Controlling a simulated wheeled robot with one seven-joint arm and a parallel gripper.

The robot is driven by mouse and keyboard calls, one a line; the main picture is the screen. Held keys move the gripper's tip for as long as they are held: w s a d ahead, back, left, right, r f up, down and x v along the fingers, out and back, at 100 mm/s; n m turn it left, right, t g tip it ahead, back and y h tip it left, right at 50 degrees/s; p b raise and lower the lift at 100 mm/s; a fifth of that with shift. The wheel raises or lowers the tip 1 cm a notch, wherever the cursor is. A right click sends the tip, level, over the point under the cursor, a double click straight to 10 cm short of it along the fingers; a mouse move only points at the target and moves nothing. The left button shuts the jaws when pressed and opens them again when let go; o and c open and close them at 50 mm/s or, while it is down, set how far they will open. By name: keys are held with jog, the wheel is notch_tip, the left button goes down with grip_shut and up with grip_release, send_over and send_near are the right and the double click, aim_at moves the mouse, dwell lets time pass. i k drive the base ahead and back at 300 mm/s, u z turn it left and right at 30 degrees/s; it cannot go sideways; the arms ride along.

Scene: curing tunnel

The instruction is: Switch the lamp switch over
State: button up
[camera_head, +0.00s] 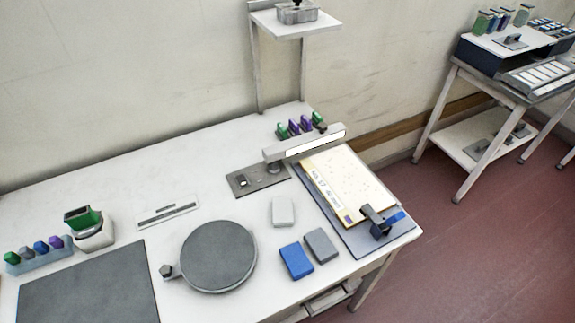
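A grey plate (268,181) lies on the white table near its back right. A small lamp switch (242,181) with a dark and a light part sits on the plate's left end. Which way it is set is too small to tell. A bar-shaped lamp (275,153) stands at the plate's right end and reaches to the right over a board. Its long face looks bright white. My gripper is not in view.
A clipboard (377,246) with a yellowish sheet lies right of the plate, with a dark and blue clamp (380,221) on it. White (283,211), grey (321,245) and blue (296,261) blocks and a round grey disc (218,257) are nearer. A shelf post (303,70) rises behind. The table left of the plate is mostly clear.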

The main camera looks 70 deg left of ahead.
aim_at(242, 181)
jog(key=i, duration=0.35)
jog(key=u, duration=3.25)
jog(key=i, duration=0.5)
jog(key=u, duration=0.05)
